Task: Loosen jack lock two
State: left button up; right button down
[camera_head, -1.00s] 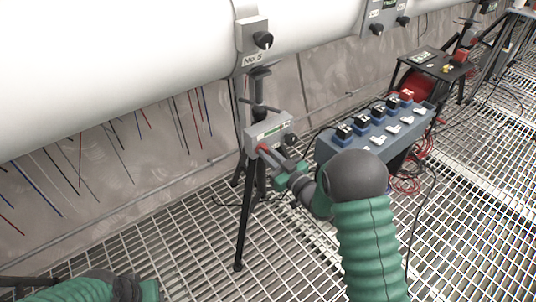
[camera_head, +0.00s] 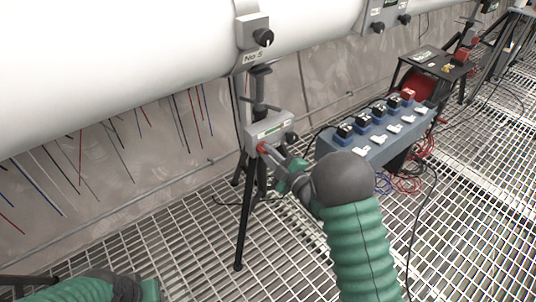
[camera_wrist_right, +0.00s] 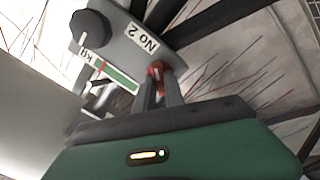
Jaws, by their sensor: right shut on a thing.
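The jack under the white pipe carries a grey box (camera_head: 272,130), marked No 2 in the right wrist view (camera_wrist_right: 125,45). Its red lock (camera_head: 261,149) sticks out low on the box's front. My right gripper (camera_head: 270,152) reaches it from the lower right. In the right wrist view its two grey fingers (camera_wrist_right: 161,90) are shut on the red lock (camera_wrist_right: 155,70), which shows at their tips. My left gripper's green body (camera_head: 150,290) shows at the bottom left edge; its fingers are out of frame.
A dark knob (camera_wrist_right: 91,28) and a green-red gauge strip (camera_wrist_right: 112,77) sit on the jack box. A blue switch box (camera_head: 375,143) with several switches stands to the right, near my right arm. Jack legs (camera_head: 245,230) stand on the grating floor. Loose cables (camera_head: 407,180) hang beyond.

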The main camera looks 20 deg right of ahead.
jog(key=n, duration=0.5)
jog(key=shift+s+a+f+b, duration=0.1)
jog(key=shift+f+b, duration=0.25)
jog(key=shift+b, duration=0.05)
dwell(0.3)
jog(key=c, duration=1.4)
grip_release()
jog(key=shift+c, duration=0.2)
jog(key=shift+r, duration=0.1)
jog(key=shift+s+d+r+p, duration=0.15)
jog(key=shift+s+d+p, duration=0.15)
jog(key=shift+s, duration=0.1)
jog(key=p+v, duration=0.4)
jog(key=v, duration=1.2)
jog(key=shift+p, duration=0.35)
jog(key=shift+a, duration=0.15)
